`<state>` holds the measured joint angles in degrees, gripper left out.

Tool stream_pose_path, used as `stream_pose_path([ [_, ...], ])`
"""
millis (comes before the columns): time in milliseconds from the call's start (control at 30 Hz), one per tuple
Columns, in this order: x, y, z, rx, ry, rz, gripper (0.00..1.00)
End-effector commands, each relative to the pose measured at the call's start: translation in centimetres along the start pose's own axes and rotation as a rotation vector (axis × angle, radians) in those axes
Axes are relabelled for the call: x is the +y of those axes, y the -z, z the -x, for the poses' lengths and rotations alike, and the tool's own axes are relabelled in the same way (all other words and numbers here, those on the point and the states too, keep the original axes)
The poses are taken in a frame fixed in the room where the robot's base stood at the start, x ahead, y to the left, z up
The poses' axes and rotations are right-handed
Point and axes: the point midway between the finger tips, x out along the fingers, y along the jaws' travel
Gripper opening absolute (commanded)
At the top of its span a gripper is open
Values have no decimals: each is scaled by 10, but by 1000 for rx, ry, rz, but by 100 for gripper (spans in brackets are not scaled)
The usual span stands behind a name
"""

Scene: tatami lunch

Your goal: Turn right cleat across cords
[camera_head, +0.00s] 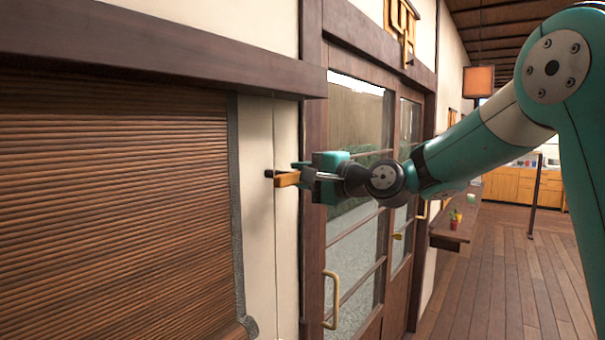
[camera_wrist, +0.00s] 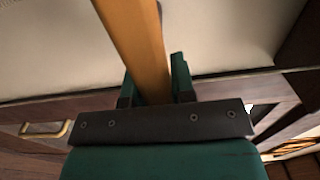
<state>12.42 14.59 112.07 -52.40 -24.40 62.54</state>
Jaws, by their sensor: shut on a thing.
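The right cleat (camera_head: 286,180) is a yellow-brown wooden bar on the pale wall strip between the blind and the sliding door. A small dark piece shows at its wall end. My gripper (camera_head: 304,174) is shut on the cleat. In the wrist view the cleat (camera_wrist: 133,40) runs up from between the two green fingers (camera_wrist: 153,88) and leaves the top of the picture. In the head view the cleat lies roughly level. A thin vertical line (camera_head: 274,250) runs down the wall by it and may be the cords; I cannot tell for sure.
A brown slatted blind (camera_head: 110,200) hangs at left under a dark beam (camera_head: 180,55). A glazed sliding door with a brass handle (camera_head: 331,300) is just right of the cleat. A shelf (camera_head: 455,228) juts out farther along.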

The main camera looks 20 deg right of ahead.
Motion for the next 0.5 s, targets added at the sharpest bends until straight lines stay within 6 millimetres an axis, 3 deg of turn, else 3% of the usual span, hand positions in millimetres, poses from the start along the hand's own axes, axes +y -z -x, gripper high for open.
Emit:
stream_pose_path([
  [267,0,1,0,3,2,-4,0],
  [300,0,1,0,3,2,-4,33],
  [367,0,1,0,3,1,-3,46],
  [500,0,0,0,1,1,-3,49],
])
